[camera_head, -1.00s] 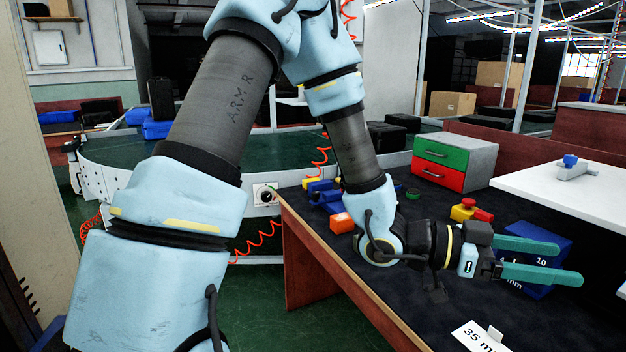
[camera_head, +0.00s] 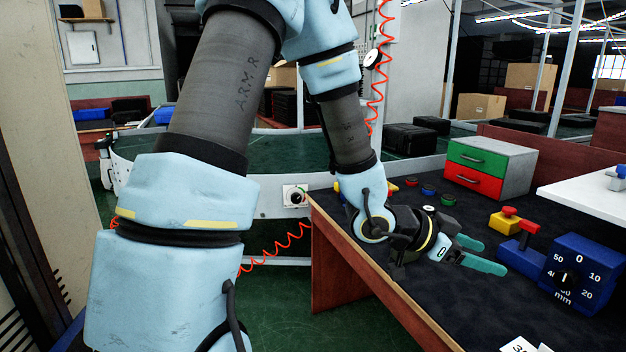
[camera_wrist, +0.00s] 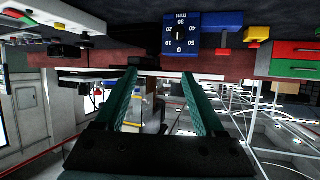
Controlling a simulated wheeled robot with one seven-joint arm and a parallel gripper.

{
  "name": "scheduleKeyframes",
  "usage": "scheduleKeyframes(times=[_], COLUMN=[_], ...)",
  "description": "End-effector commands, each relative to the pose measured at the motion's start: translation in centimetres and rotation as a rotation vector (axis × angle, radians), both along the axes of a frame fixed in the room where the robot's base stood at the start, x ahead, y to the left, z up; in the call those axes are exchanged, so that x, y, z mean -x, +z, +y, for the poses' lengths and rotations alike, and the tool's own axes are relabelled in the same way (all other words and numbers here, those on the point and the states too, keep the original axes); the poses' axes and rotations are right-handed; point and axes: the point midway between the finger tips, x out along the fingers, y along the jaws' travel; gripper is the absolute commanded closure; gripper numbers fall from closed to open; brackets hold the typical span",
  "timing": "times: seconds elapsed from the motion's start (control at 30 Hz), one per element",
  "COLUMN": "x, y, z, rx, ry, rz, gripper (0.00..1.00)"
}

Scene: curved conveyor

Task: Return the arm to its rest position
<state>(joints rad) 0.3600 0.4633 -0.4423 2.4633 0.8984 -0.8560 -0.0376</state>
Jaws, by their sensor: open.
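My arm reaches from the upper middle of the head view down over the dark table (camera_head: 390,290). My gripper (camera_head: 487,255) is at its end, above the table's near part and pointing right. Its two teal fingers are apart with nothing between them. In the wrist view my gripper (camera_wrist: 165,105) also shows open and empty, with the scene upside down. The blue dial block (camera_head: 582,270) stands on the table to the right of the fingers, apart from them. It also shows in the wrist view (camera_wrist: 181,35).
A drawer box with a green and a red drawer (camera_head: 490,166) stands at the table's back. The curved green conveyor (camera_head: 275,155) runs behind my arm.

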Motion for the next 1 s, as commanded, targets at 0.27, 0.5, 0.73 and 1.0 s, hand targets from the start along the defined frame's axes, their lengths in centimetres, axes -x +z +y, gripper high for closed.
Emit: scheduleKeyframes(times=[0.27,0.5,0.73,1.0], x=[-11.4,-13.8,-8.4,-6.3], y=[-2.9,-3.2,-2.1,-1.8], z=[12.4,29.3,38.6,39.9], rx=[-0.367,-0.678,-0.805,-0.820], ry=[0.488,1.004,1.324,1.383], rz=[0.014,0.268,0.647,0.777], gripper=[0.29,0.29,0.29,0.29])
